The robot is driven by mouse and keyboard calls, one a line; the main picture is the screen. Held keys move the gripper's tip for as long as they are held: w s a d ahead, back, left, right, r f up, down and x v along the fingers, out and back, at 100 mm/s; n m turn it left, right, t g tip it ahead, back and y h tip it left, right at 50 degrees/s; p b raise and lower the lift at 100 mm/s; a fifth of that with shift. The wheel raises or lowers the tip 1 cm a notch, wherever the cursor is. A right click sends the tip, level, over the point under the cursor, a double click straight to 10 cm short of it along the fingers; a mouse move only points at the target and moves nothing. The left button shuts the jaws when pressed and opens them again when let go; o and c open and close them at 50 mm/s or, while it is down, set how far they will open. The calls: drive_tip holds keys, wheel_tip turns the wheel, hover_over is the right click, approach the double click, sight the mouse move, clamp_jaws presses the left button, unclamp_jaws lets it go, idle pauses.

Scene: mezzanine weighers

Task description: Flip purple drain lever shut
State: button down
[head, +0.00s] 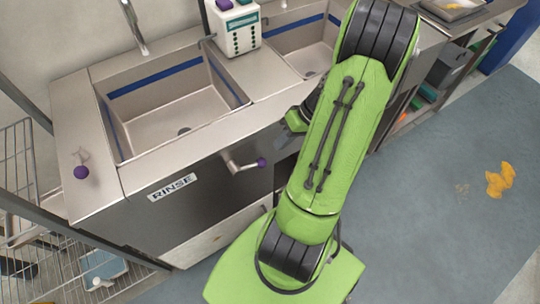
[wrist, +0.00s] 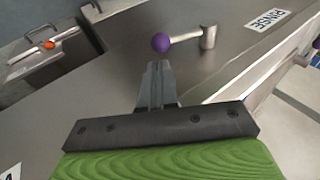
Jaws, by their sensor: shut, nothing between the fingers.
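The drain lever is a metal arm on a pivot, ending in a purple ball knob (head: 262,162), on the front panel of the sink marked RINSE. It sticks out roughly sideways, with the knob at the right in the head view. The wrist view shows the purple knob (wrist: 161,42) close ahead, with the lever arm (wrist: 185,37) running right to its pivot. My gripper (wrist: 158,66) is shut and empty, its tips just below the knob in that picture. I cannot tell whether they touch it. In the head view my arm hides most of the gripper.
Another purple knob (head: 81,172) stands on the counter left of the rinse basin (head: 175,115). A white box with buttons (head: 236,30) sits between the basins. A wire rack (head: 50,255) stands at the left. The floor at right is open except for a yellow-orange item (head: 500,180).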

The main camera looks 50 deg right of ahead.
sight(265, 160)
drive_tip(key=b+x, duration=0.1)
drive_tip(key=x, duration=0.5)
drive_tip(key=shift+w+a+f+b, duration=0.1)
drive_tip(key=shift+a+f+b, duration=0.05)
drive_tip(key=shift+f+b, duration=0.2)
drive_tip(key=shift+r, duration=0.1)
drive_tip(key=w+a+f+m+t+y+b, duration=0.1)
drive_tip(key=a+f+t+y+b, duration=0.2)
drive_tip(key=f+y, duration=0.6)
drive_tip(key=shift+w+a+f+t+b, duration=0.4)
drive_tip(key=shift+a+f+b, duration=0.5)
drive_tip(key=shift+a+b, duration=0.5)
drive_tip(key=shift+a+y, duration=0.2)
drive_tip(key=shift+y, duration=0.1)
drive_tip(key=shift+f, duration=0.1)
